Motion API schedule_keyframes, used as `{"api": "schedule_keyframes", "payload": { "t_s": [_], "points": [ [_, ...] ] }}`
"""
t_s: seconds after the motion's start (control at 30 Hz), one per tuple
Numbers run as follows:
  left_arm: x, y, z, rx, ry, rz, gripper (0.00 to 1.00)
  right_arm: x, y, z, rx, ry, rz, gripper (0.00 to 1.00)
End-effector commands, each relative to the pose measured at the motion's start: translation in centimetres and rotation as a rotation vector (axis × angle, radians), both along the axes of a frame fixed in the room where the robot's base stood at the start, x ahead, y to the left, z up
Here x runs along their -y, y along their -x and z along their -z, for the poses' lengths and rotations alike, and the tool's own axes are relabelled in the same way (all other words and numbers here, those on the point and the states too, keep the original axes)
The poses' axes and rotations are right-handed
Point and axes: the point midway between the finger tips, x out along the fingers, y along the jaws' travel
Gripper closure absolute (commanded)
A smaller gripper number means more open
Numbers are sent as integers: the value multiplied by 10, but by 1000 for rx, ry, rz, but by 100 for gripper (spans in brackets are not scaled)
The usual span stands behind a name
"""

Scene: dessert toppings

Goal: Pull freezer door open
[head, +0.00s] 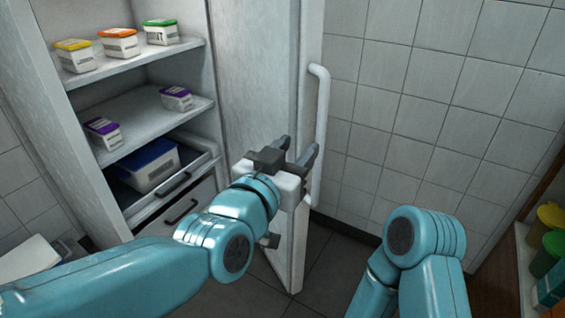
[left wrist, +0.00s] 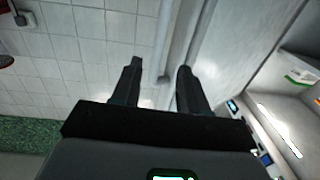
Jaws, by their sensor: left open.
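The freezer door (head: 258,85) stands wide open, swung to the right of the cabinet. Its long white vertical handle (head: 322,130) is on the door's right side; it also shows in the left wrist view (left wrist: 164,35). My left gripper (head: 298,148) is open at the lower part of the handle. In the left wrist view its dark fingers (left wrist: 159,70) are apart, with the handle's end appearing between their tips. I cannot tell whether a finger touches it. My right gripper is out of view; only my right arm shows.
The open freezer (head: 140,95) has shelves with several small tubs and a blue-lidded box (head: 150,165) in a lower drawer. A tiled wall (head: 420,90) stands behind the door. A wooden-sided shelf (head: 525,265) with coloured containers is at the right edge.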

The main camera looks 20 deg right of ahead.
Motion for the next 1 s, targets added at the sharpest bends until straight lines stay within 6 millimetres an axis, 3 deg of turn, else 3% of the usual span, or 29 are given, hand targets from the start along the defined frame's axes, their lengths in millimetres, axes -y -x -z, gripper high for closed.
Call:
{"api": "schedule_keyframes", "payload": {
  "t_s": [0.23, 0.57, 0.6, 0.73, 1.0],
  "points": [
    [-27, 27, 0, -1, -1, 0, 56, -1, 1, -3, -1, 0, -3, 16],
    [-31, 32, 0, -1, -1, 0, 56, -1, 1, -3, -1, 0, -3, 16],
    [-30, 32, 0, -1, -1, 0, 60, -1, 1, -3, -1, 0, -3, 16],
    [-30, 32, 0, 10, -10, 0, 100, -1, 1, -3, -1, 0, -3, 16],
    [-29, 33, -4, 130, -105, 10, 100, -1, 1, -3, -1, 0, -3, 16]
  ]
}}
